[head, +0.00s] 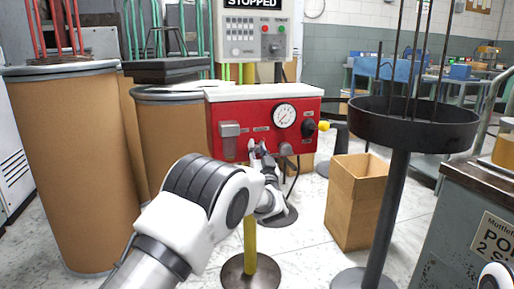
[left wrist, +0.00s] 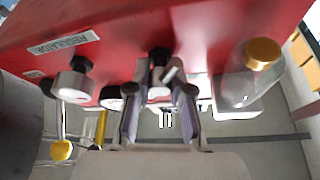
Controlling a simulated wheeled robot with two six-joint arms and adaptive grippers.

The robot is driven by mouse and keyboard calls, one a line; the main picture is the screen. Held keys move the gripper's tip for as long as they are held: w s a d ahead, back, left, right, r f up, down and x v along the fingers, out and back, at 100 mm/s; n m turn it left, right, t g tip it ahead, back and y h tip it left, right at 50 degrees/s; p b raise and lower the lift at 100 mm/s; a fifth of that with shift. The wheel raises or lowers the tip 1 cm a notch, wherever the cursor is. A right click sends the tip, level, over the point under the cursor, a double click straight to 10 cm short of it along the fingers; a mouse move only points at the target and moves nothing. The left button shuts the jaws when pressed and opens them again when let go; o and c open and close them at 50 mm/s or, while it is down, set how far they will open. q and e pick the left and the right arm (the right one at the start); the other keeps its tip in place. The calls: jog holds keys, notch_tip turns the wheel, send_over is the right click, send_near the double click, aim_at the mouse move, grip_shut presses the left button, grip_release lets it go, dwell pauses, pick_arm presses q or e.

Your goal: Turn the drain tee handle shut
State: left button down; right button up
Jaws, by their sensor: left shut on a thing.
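The red panel box (head: 225,115) stands ahead of me with a white top. My left gripper (head: 262,150) is at its lower front edge, below and left of the round gauge (head: 284,116). In the left wrist view, the fingers of my left gripper (left wrist: 169,92) are closed around a small light-grey handle (left wrist: 172,70), which looks like the drain tee handle. A dark stem shows behind it, against the red panel face (left wrist: 210,30). The fingers hide part of the handle, so its exact angle is hard to tell. My right gripper is not in view.
A clear bowl with a brass cap (left wrist: 262,54) is beside the gripper. A yellow knob (head: 323,126) sticks out at the panel's right. Large brown drums (head: 70,150) stand left, an open cardboard box (head: 355,200) and a black round stand (head: 410,125) right.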

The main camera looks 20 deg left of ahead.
pick_arm(q)
jog(key=n+g+y, duration=0.1)
jog(key=n, duration=0.2)
jog(key=n+y+p, duration=0.1)
jog(key=n+y, duration=0.1)
jog(key=n, duration=0.1)
jog(key=shift+r+n+g+p, duration=0.1)
jog(key=shift+n+g+p, duration=0.2)
jog(key=shift+g, duration=0.1)
jog(key=n+g+y, duration=0.1)
jog(key=n, duration=0.1)
jog(key=n+g+y+p, duration=0.1)
jog(key=n, duration=0.2)
jog(key=n+g+p, duration=0.1)
jog(key=n, duration=0.2)
jog(key=n+g+y, duration=0.1)
jog(key=n+g, duration=0.1)
jog(key=n, duration=0.1)
jog(key=shift+p, duration=0.4)
jog(key=shift+n+g+p, duration=0.5)
jog(key=shift+n+g, duration=0.2)
jog(key=shift+n, duration=1.3)
jog(key=c, duration=1)
grip_release()
